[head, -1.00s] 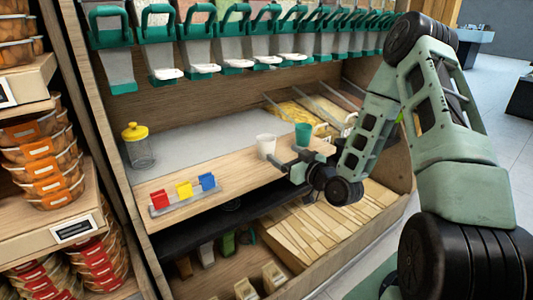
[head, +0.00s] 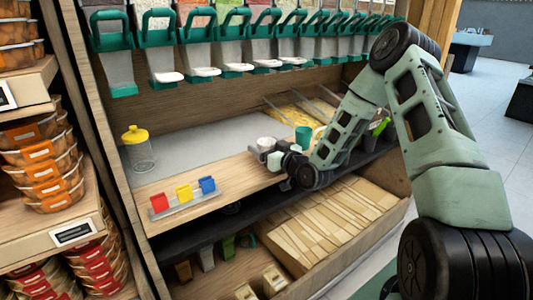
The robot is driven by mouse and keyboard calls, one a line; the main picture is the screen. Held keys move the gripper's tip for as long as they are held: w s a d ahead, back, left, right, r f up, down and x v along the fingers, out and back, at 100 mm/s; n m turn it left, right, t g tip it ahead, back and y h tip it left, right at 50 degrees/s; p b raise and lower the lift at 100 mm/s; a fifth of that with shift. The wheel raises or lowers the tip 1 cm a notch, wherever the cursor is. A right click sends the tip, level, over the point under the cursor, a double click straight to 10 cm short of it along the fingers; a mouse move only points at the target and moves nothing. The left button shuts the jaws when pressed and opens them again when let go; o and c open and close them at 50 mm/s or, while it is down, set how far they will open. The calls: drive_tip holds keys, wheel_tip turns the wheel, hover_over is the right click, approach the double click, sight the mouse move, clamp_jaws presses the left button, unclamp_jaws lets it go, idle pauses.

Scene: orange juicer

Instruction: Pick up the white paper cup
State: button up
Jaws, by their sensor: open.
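The white paper cup (head: 266,143) stands upright on the wooden counter (head: 234,177), with its lower part hidden behind my gripper. My gripper (head: 264,154) is open and right at the cup, in front of it in this view. I cannot tell whether the fingers touch the cup or reach around it. A green cup (head: 303,137) stands just to the right of the white cup, close to my wrist.
A rack with red, yellow and blue blocks (head: 184,193) sits on the counter to the left. A glass jar with a yellow lid (head: 137,148) stands further left. Green-handled dispensers (head: 230,50) hang above. The counter between rack and cup is clear.

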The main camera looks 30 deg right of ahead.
drive_tip(key=c, duration=1)
drive_tip(key=shift+c, duration=0.2)
